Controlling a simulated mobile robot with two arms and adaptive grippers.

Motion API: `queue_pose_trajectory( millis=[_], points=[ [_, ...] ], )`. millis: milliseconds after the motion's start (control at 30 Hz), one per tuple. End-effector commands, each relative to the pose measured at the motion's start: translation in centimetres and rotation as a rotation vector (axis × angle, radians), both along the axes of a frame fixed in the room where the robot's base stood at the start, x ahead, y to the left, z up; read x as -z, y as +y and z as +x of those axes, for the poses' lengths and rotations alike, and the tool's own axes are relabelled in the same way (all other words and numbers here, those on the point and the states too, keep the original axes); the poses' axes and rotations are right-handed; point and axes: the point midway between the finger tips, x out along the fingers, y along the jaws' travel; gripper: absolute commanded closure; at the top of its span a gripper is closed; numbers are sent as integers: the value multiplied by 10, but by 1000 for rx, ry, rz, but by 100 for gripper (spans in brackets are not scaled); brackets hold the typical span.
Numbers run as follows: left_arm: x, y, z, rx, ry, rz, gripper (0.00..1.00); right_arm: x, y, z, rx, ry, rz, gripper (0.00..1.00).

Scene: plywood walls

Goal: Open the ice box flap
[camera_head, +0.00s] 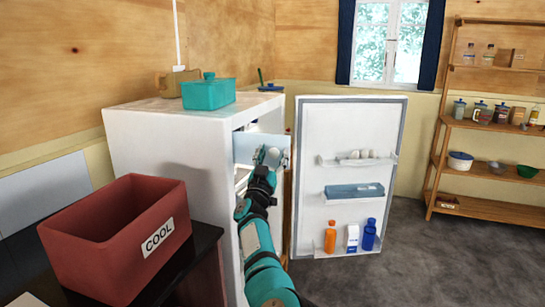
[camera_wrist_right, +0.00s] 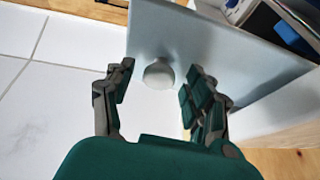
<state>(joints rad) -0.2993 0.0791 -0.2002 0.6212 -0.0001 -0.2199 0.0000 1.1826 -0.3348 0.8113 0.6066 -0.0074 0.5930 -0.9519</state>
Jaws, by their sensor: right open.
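The white fridge (camera_head: 165,150) stands with its door (camera_head: 345,115) swung open to the right. The pale blue-grey ice box flap (camera_head: 243,149) shows in the upper part of the fridge opening; it also shows in the right wrist view (camera_wrist_right: 215,55). A round pale knob (camera_wrist_right: 158,74) sits on the flap near its lower edge. My right gripper (camera_head: 271,157) is at the flap, partly covering it in the head view. In the right wrist view the gripper (camera_wrist_right: 160,78) is open, with one finger on each side of the knob; contact is not clear. My left gripper is out of view.
A red COOL crate (camera_head: 95,240) stands on a dark surface at the front left. A teal pot (camera_head: 208,94) stands on the fridge top. The door shelves hold bottles (camera_head: 330,238) and a blue tray (camera_head: 354,191). Floor (camera_head: 420,255) is clear right of the door.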

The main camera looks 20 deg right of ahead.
Motion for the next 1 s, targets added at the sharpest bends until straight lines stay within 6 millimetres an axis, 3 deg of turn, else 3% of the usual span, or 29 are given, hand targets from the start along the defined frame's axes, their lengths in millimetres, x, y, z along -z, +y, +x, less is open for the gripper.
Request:
queue_pose_trajectory(
  millis=[267, 700, 1000],
  points=[
    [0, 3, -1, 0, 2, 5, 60, -14, 0, 0, 2, -5, 2, 45],
    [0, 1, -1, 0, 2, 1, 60, -89, 1, 0, 0, -3, 2, 45],
    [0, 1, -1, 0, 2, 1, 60, -100, 0, 0, -1, 1, 0, 45]
  ],
)
